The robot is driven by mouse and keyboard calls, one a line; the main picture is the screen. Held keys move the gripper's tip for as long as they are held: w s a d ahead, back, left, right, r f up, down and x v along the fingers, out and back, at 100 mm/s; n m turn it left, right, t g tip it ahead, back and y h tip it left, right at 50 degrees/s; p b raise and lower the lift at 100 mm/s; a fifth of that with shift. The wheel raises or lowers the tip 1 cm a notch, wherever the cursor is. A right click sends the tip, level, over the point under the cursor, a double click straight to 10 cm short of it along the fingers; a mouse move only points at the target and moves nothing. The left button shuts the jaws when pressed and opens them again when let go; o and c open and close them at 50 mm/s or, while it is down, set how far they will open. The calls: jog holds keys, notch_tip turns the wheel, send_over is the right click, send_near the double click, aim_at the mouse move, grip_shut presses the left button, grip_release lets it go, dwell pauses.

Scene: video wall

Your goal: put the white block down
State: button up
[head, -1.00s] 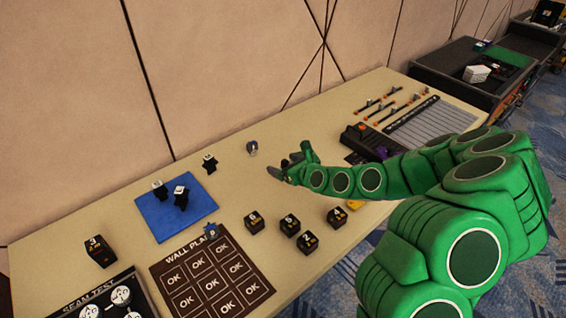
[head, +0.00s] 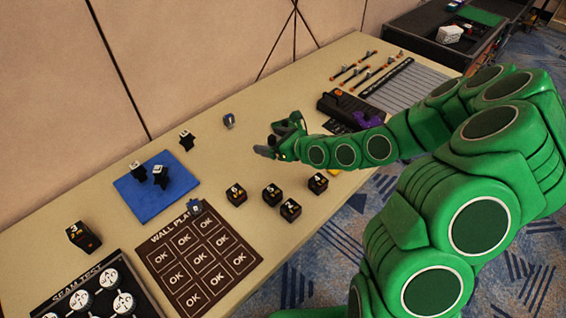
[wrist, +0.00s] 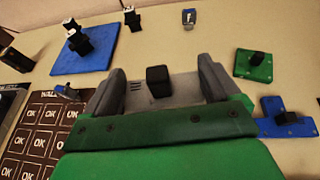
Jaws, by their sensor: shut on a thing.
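My gripper (head: 268,146) is held out over the middle of the table, at the end of my green arm. In the wrist view its two grey fingers (wrist: 158,88) stand wide apart, with a small black block shape (wrist: 158,82) between them. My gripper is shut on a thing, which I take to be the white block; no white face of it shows. Black pieces with white tops stand on the blue mat (head: 136,207) and one more (head: 186,140) beside it. A small grey-blue block (head: 228,121) stands left of my gripper.
Black numbered cubes (head: 272,193) stand at the front edge, near the brown OK board (head: 238,255). In the wrist view a green plate (wrist: 242,70) and a blue plate (wrist: 305,127), each with a black knob, lie right of my gripper. Bare table lies behind the cubes.

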jog(key=s+d+f+n+g+y, duration=0.1)
jog(key=s+d+n+g+y, duration=0.15)
jog(key=s+d, duration=0.4)
send_over(285, 165)
jog(key=s, duration=0.1)
jog(key=shift+n+g+h, duration=0.25)
jog(key=shift+h, duration=0.1)
notch_tip(285, 165, down, 9)
jog(key=shift+s+d+f, duration=0.1)
jog(key=shift+w+f, duration=0.55)
jog(key=shift+f, duration=1.65)
jog(key=o, duration=0.8)
jog(key=shift+f, duration=0.1)
